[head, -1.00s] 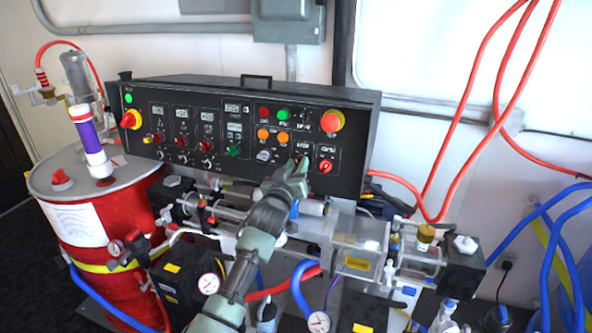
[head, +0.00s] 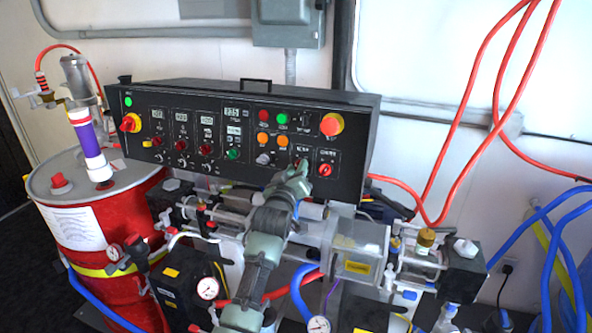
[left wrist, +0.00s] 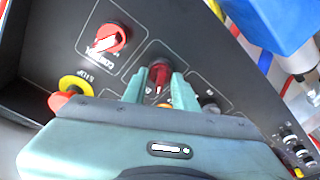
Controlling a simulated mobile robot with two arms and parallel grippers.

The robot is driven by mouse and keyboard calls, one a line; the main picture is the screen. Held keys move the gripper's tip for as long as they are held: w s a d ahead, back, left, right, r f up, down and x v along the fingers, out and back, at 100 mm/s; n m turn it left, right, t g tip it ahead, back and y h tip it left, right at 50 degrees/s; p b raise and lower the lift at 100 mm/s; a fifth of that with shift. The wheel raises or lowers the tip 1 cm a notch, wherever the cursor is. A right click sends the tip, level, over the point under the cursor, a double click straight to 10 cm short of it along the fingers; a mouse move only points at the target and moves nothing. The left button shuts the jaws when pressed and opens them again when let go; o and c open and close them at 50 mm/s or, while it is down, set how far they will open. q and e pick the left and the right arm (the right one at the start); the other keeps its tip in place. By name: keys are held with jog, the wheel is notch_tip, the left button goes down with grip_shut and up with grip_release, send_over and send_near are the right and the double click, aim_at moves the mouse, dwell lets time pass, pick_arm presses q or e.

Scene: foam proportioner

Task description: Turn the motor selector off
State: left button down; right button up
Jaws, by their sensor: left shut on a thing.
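The motor selector is a dark red knob (left wrist: 159,72) on the black control panel (head: 345,190). In the left wrist view it sits between the two fingers of my left gripper (left wrist: 159,88). The gripper is shut on it, with one finger on each side. In the head view my left gripper (head: 302,168) is at the lower right part of the panel and hides the selector. The angle of the selector's handle cannot be made out. My right gripper does not show.
A red-and-white selector (head: 325,169) is close on the right; it also shows in the left wrist view (left wrist: 106,40). A red emergency stop (head: 331,124) is above. Clear cylinders (head: 360,245), gauges and hoses crowd the space below the panel. A red drum (head: 100,260) stands left.

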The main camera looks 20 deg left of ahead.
pick_arm(q)
jog(key=c, duration=1.5)
grip_release()
jog(key=shift+w+d+f, duration=0.1)
jog(key=shift+w, duration=0.15)
jog(key=s+b, duration=0.1)
jog(key=s, duration=0.7)
jog(key=shift+d+b, duration=0.3)
jog(key=shift+b, duration=0.05)
jog(key=shift+w, duration=0.1)
